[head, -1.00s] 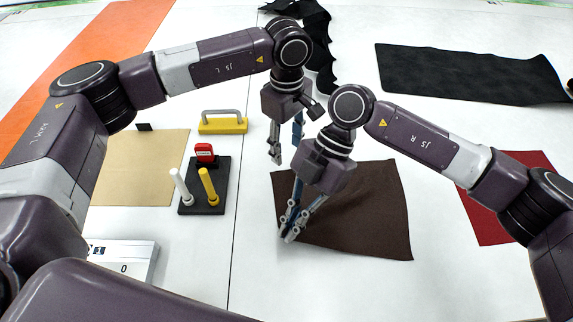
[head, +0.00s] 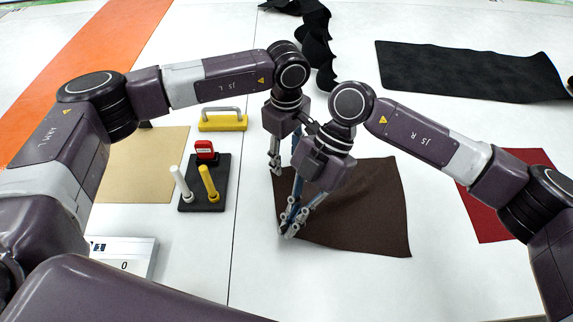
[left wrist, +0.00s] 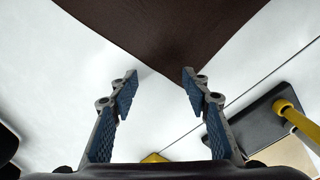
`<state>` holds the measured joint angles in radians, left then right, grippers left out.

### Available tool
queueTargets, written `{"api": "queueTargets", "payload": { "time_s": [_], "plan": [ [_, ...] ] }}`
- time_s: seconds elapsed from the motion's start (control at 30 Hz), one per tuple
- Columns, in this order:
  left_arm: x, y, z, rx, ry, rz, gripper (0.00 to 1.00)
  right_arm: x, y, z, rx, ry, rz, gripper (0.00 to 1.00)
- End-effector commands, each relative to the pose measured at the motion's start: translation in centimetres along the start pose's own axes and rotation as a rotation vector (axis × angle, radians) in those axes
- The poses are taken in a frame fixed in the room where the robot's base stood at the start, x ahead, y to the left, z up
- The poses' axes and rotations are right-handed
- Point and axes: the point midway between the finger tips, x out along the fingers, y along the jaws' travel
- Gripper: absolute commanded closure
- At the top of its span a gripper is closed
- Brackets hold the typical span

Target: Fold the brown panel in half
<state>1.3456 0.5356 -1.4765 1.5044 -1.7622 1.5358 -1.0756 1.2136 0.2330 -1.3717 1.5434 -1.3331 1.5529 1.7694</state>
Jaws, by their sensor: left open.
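The brown panel (head: 365,205) lies on the white table, slightly rippled, with its near left corner at my right gripper. My right gripper (head: 288,231) points down there, its fingertips close together on that corner; the cloth between them is hard to make out. My left gripper (head: 276,168) is open, pointing down at the panel's far left corner. In the left wrist view, a corner of the brown panel (left wrist: 165,35) reaches between the parted fingertips of my left gripper (left wrist: 160,85). My right arm hides part of the panel's left side.
Left of the panel are a black base with posts (head: 210,168), a yellow block with a grey handle (head: 222,122) and a tan sheet (head: 150,165). A black sheet (head: 470,72) lies behind, and a red sheet (head: 480,220) lies right.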

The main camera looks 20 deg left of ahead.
Motion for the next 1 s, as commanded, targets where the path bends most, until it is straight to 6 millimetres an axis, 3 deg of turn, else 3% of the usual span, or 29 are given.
{"api": "queueTargets", "payload": {
  "time_s": [0.63, 1.0],
  "plan": [
    [0.9, -0.02, 0.01, 0.0, 0.0, -0.001, 0.56, 0.04, -0.01, 0.0, 0.0, 0.0, -0.001, 1.0],
    [0.93, -0.03, 0.0, 0.0, 0.0, -0.001, 0.76, 0.05, -0.01, 0.0, 0.0, 0.0, -0.001, 1.0]
  ]
}}
